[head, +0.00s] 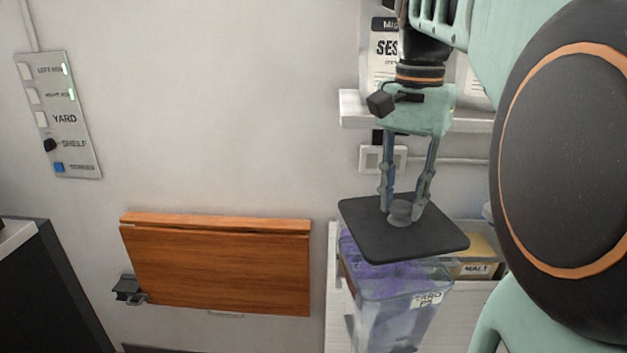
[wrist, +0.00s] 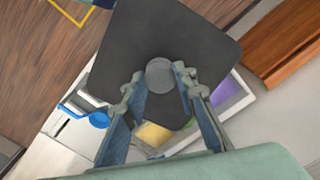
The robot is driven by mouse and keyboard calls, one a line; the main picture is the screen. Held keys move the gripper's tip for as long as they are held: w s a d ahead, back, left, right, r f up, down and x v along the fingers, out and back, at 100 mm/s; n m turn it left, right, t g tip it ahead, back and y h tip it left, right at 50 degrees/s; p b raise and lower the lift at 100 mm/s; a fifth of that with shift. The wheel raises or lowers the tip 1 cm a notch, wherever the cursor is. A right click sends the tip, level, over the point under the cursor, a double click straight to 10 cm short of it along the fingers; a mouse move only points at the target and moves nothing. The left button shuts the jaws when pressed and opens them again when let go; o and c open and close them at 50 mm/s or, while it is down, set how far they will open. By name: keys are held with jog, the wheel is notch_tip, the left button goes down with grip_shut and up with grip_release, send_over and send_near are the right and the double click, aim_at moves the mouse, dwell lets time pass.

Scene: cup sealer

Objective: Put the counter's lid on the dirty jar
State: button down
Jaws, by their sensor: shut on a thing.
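My gripper (head: 404,212) is shut on the grey knob of a flat black square lid (head: 375,240). The lid and its knob also show in the wrist view (wrist: 170,35), between my fingers (wrist: 160,85). In the head view the lid overlaps the upper part of a clear bluish jar (head: 395,315) with purple stuff in it and a label at its front. Part of the jar's rim shows below the lid. The lid looks slightly above the jar and not squared with it; any contact is hidden. I cannot tell if this jar is the dirty one.
A bin labelled MALT (head: 477,268) stands right of the jar on a white surface. A wooden folding panel (head: 220,268) is on the wall to the left. A white shelf (head: 355,110) is behind my gripper. A switch panel (head: 58,115) hangs at the far left.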

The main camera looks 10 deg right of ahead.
aim_at(398, 226)
jog(key=shift+w+f, duration=0.15)
notch_tip(398, 226, down, 4)
jog(key=b, duration=0.4)
jog(key=shift+f+b, duration=0.6)
jog(key=shift+f, duration=0.1)
jog(key=shift+f, duration=0.75)
dwell(1.2)
jog(key=c, duration=1.5)
grip_release()
jog(key=shift+o, duration=0.6)
jog(key=o, duration=0.4)
